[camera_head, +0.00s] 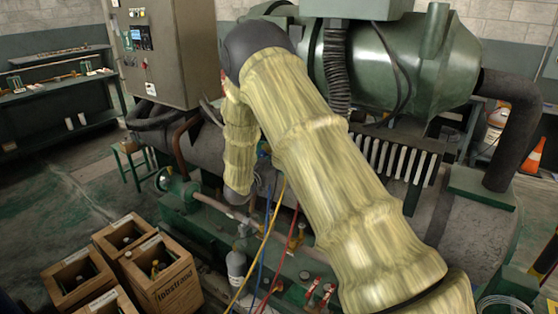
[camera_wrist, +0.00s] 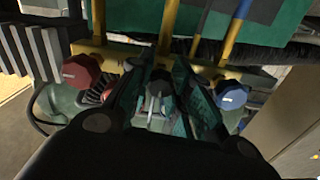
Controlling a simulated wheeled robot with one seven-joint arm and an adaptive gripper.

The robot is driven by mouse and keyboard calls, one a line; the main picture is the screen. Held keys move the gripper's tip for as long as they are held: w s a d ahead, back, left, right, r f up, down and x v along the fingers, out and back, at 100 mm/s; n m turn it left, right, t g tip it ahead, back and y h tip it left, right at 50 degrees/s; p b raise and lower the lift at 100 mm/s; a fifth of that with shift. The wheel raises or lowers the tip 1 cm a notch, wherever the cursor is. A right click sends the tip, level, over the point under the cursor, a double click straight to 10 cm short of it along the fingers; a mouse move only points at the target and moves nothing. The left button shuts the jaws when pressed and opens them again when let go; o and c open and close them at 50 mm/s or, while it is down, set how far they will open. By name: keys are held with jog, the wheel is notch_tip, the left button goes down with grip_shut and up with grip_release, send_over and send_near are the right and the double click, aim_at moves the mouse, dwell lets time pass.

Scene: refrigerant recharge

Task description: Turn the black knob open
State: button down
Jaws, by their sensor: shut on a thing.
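The wrist view looks at a manifold with a red knob (camera_wrist: 80,70) on the left and a blue knob (camera_wrist: 231,95) on the right. Between them, my gripper (camera_wrist: 157,92) reaches in with its two green-sided fingers. The fingers are shut on the black knob (camera_wrist: 159,75), a dark shape mostly hidden between them. How far the knob is turned cannot be told. In the head view, my padded arm covers the gripper and the manifold.
Yellow (camera_head: 266,240), blue and red hoses hang below my arm among the pipes. Wooden crates (camera_head: 161,275) stand at lower left. A grey control cabinet (camera_head: 165,55) is behind, and a large green machine (camera_head: 425,65) fills the right.

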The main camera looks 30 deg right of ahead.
jog(key=shift+f+n, duration=0.15)
jog(key=shift+n, duration=0.45)
jog(key=c, duration=1.3)
grip_release()
jog(key=shift+o, duration=0.2)
jog(key=shift+a, duration=0.1)
jog(key=v, duration=1.2)
